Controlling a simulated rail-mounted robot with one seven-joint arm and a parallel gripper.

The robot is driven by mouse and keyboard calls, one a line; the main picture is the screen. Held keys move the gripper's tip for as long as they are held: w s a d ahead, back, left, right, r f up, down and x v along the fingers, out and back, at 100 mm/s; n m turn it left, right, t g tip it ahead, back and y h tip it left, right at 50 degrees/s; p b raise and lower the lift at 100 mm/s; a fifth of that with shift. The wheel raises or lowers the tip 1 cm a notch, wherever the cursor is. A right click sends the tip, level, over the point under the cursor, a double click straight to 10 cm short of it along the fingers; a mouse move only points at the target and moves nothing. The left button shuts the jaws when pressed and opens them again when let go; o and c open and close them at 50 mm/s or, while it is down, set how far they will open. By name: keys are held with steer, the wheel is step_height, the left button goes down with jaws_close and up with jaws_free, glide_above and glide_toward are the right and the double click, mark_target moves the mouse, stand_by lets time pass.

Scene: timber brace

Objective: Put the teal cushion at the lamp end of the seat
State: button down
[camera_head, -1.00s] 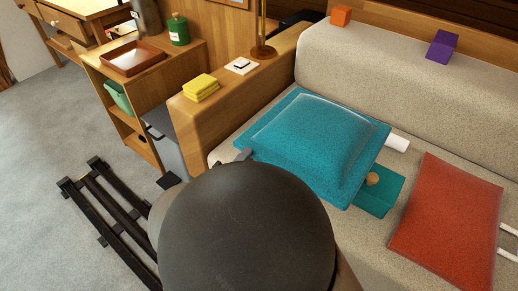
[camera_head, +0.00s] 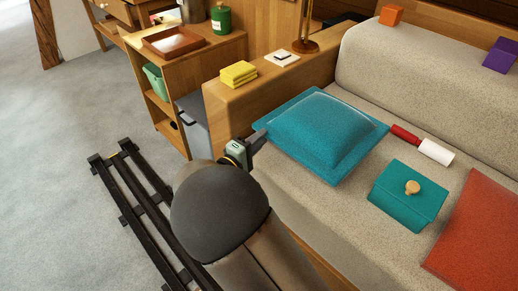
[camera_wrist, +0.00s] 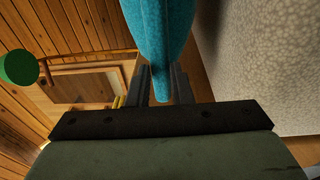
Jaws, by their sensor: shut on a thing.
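The teal cushion (camera_head: 322,132) is over the seat (camera_head: 310,208), at the end beside the wooden armrest where the brass lamp (camera_head: 304,42) stands. My gripper (camera_head: 257,140) is shut on the cushion's near left corner. In the wrist view the cushion (camera_wrist: 160,32) shows edge-on, its corner pinched between the two dark fingers (camera_wrist: 160,88). The cushion looks roughly flat and close to the seat. I cannot tell whether its underside touches the seat.
A teal box (camera_head: 408,196) with a round knob, a lint roller (camera_head: 434,151) and a red cushion (camera_head: 478,235) lie further right on the seat. Yellow cloths (camera_head: 238,74) and a white item (camera_head: 282,58) lie on the armrest (camera_head: 262,92). Orange (camera_head: 391,14) and purple (camera_head: 500,55) blocks sit on the backrest.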

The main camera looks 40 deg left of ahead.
steer(key=shift+f, duration=1.25)
steer(key=shift+f+b, duration=0.25)
steer(key=shift+b, duration=0.15)
steer(key=c, duration=1.3)
jaws_free()
steer(key=shift+r, duration=0.15)
steer(key=shift+s+r+p, duration=0.1)
steer(key=shift+s+p, duration=0.2)
steer(key=shift+p, duration=0.05)
steer(key=s+p, duration=0.3)
steer(key=s, duration=0.8)
steer(key=shift+s+a+f, duration=0.2)
steer(key=shift+s+f, duration=0.05)
steer(key=shift+f, duration=0.1)
